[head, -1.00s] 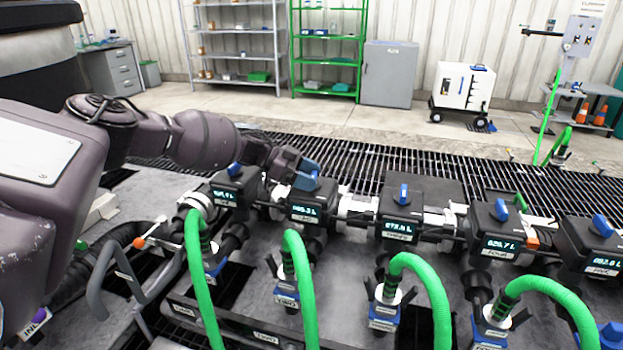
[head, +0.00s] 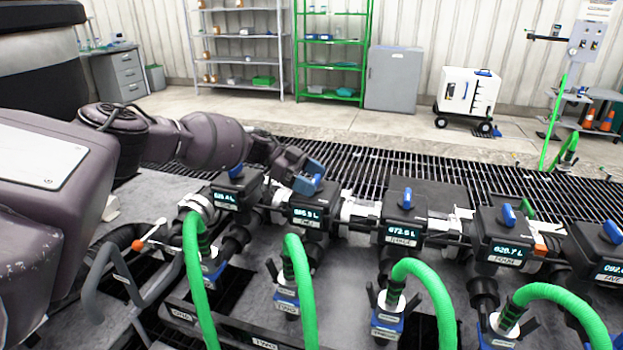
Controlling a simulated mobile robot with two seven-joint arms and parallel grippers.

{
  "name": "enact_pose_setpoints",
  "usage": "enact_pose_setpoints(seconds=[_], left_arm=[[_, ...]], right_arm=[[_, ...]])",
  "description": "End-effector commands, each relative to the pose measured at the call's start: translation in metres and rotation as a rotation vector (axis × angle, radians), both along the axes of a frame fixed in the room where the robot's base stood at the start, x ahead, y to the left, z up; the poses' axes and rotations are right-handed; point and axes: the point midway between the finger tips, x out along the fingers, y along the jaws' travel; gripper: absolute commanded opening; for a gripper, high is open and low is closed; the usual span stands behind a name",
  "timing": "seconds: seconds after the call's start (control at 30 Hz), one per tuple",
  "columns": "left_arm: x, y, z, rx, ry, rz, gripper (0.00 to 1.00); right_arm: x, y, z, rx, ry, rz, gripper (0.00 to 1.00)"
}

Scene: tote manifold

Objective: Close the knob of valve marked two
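The valve marked two is a black box with a lit display and a label (head: 306,218), second from the left in the row. My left gripper (head: 303,176) is at the top of this box, right at its blue knob (head: 305,186). The fingers partly cover the knob, so its angle is hard to read. I cannot tell whether the fingers are closed on the knob or only around it. My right gripper is not in view.
Neighbouring valves one (head: 237,190), three (head: 403,228) and four (head: 501,243) carry blue knobs close by. Green hoses (head: 297,270) rise in front of the row. A floor grating (head: 385,165) lies behind it, with shelves further back.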

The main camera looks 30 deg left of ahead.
Motion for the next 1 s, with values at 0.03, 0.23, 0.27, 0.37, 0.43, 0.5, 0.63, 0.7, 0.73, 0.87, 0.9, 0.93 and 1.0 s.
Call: enact_pose_setpoints(seconds=[0.03,0.23,0.27,0.37,0.43,0.5,0.63,0.7,0.73,0.87,0.9,0.93,1.0], left_arm=[[0.000,0.000,0.000,0.000,0.000,0.001,0.86],[0.000,0.001,0.000,0.000,-0.001,0.002,0.87],[0.000,0.001,0.000,0.000,-0.001,0.002,0.87],[0.000,0.001,0.003,0.000,-0.002,0.002,0.87],[0.000,0.001,0.009,0.000,-0.004,0.003,0.87],[0.000,0.001,0.019,-0.001,-0.006,0.002,0.87],[0.000,0.001,0.043,0.000,-0.010,0.001,0.87],[0.000,0.001,0.058,-0.001,-0.010,0.002,0.87],[0.000,0.001,0.064,0.000,-0.010,0.002,0.87],[0.000,0.000,0.090,-0.001,-0.010,0.002,0.87],[0.000,0.000,0.098,-0.001,-0.010,0.002,0.87],[0.000,0.000,0.104,0.000,-0.010,0.002,0.87],[0.000,0.000,0.117,0.000,-0.009,0.002,0.87]], right_arm=[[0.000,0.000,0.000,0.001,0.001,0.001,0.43],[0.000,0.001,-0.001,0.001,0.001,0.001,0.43],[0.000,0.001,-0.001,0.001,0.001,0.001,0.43],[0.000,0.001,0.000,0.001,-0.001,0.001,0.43],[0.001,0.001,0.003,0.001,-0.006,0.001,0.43],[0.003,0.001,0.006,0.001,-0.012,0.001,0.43],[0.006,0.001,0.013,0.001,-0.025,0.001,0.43],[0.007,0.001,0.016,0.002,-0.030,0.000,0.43],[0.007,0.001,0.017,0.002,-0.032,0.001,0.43],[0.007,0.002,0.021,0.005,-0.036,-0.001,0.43],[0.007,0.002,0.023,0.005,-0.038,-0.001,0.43],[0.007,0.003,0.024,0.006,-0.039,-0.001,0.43],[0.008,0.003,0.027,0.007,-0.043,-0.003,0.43]])
